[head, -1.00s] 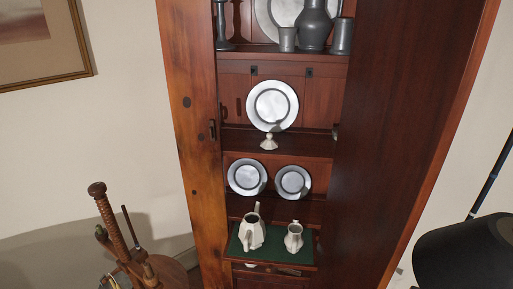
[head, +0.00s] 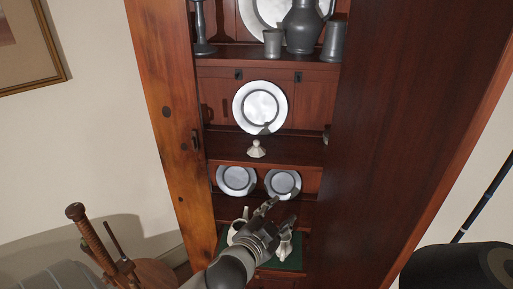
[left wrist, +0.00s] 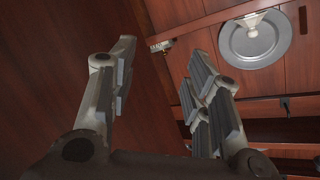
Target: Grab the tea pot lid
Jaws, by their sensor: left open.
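The tea pot lid, small and white with a knob on top (head: 256,148), stands on the middle shelf in front of an upright pewter plate. It also shows upside down in the left wrist view, in front of the plate (left wrist: 252,22). My left gripper (head: 280,211) is open and empty, lower than the lid and a little to its right in the head view. In the left wrist view its spread fingers (left wrist: 165,85) have nothing between them. The white tea pot (head: 237,232) stands on the green surface below, partly hidden by my left arm. My right gripper is out of view.
Two plates (head: 236,180) (head: 283,184) stand on the shelf below the lid. A white jug (head: 285,246) is partly behind my gripper. Pewter vessels (head: 304,27) stand on the shelf above. The cabinet's side walls (head: 170,120) bound the shelves. The shelf beside the lid is clear.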

